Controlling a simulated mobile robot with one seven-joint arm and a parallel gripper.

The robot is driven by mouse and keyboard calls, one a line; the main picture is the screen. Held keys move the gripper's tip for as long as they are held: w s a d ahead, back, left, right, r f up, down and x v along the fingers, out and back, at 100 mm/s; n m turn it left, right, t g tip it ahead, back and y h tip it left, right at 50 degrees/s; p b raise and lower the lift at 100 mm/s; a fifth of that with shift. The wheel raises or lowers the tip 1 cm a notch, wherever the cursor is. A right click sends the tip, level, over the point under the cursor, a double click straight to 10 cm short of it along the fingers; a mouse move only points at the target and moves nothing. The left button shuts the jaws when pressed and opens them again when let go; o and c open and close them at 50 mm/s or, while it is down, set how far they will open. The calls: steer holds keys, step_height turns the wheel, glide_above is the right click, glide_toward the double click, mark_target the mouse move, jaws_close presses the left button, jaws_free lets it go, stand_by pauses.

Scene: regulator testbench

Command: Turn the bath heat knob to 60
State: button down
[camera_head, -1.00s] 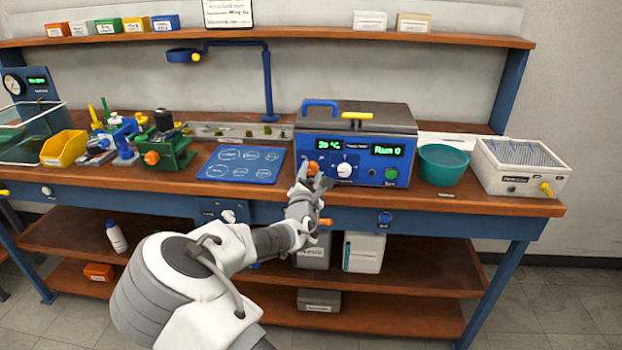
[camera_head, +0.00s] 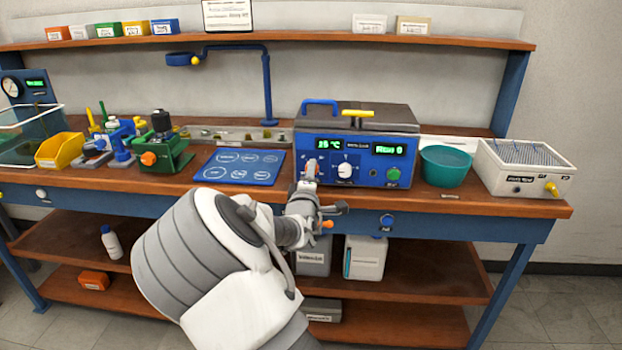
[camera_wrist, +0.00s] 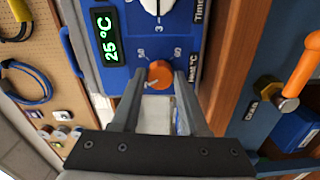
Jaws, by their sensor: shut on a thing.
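The bath is a box with a blue front panel (camera_head: 369,180) and a grey lid, standing on the bench in the head view. Its green display (camera_wrist: 108,37) reads 25 °C in the wrist view. The orange heat knob (camera_wrist: 160,72) sits between my gripper's (camera_wrist: 158,82) two fingertips, shut on its sides. A pale mark on the knob points to the lower left in the wrist view. Labels 50 and 60 show beside the knob, with a Heat °C label to its right. In the head view, my gripper (camera_head: 309,172) is at the panel's left side and hides most of the knob.
A white dial (camera_head: 345,170) sits right of the heat knob, and a green button (camera_head: 393,174) is farther right. A teal bowl (camera_head: 445,168) stands right of the bath. A blue mat (camera_head: 240,166) lies to its left. The bench's front edge is beneath my gripper.

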steer(key=shift+a+m+b, duration=0.1)
steer(key=shift+m+b, duration=6.35)
steer(key=shift+m, duration=9.95)
steer(key=shift+c, duration=2.1)
jaws_free()
